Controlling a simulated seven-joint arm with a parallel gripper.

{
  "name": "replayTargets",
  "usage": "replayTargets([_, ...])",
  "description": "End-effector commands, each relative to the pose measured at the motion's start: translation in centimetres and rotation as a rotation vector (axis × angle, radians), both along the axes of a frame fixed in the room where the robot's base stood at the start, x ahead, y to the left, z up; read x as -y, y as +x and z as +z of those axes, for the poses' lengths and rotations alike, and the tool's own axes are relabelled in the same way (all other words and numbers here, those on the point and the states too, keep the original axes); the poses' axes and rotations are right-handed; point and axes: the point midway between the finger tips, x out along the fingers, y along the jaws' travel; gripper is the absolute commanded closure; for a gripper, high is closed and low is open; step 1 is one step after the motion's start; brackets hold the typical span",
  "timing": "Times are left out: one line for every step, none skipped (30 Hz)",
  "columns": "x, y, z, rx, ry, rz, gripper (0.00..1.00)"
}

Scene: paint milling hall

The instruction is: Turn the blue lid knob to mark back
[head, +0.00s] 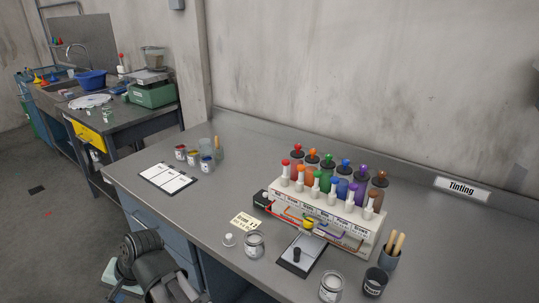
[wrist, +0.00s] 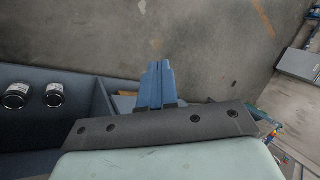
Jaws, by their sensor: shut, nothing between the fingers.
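The blue lid knob (head: 346,162) sits on top of a canister in the back row of the tinting rack (head: 318,207), between a green knob and a purple one. It is small, and I cannot read its mark or which way it is turned. A front row of white nozzle bottles with coloured tops partly hides the canisters. My gripper (wrist: 158,68) shows in the wrist view with its two blue fingers together and empty. It points over bare floor, away from the rack. In the head view my dark arm is at the lower left, beside the bench front.
The grey bench (head: 420,240) carries a clipboard (head: 168,179), small paint cans, a yellow note (head: 247,221), open tins and a cup of sticks (head: 388,257). A concrete wall stands behind. In the wrist view two cans (wrist: 54,94) sit in a blue-grey compartment at left.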

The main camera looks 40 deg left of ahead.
Motion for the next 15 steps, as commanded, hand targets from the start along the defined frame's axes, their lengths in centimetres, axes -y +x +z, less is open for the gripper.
replayTargets([-0.5,0.6,1.7,0.005,0.024,0.004,1.0])
replayTargets([-0.6,1.1,2.5,0.01,0.035,0.006,1.0])
replayTargets([-0.8,2.2,3.7,0.021,0.049,0.007,1.0])
replayTargets([-0.9,3.2,4.4,0.033,0.055,0.007,1.0])
replayTargets([-1.0,4.3,5.1,0.045,0.061,0.007,1.0])
replayTargets([-1.0,5.8,5.9,0.06,0.064,0.005,1.0])
replayTargets([-0.9,6.9,6.3,0.073,0.064,0.003,1.0])
replayTargets([-0.8,8.0,6.8,0.086,0.064,0.0,1.0])
replayTargets([-0.7,9.5,7.3,0.104,0.063,-0.002,1.0])
replayTargets([-0.5,10.7,7.7,0.115,0.062,-0.005,1.0])
replayTargets([-0.4,11.8,8.0,0.127,0.059,-0.007,1.0])
replayTargets([-0.1,13.3,8.5,0.145,0.055,-0.01,1.0])
replayTargets([0.1,14.4,8.9,0.157,0.051,-0.014,1.0])
replayTargets([0.3,15.6,9.3,0.168,0.047,-0.016,1.0])
replayTargets([0.7,17.1,9.7,0.185,0.042,-0.021,1.0])
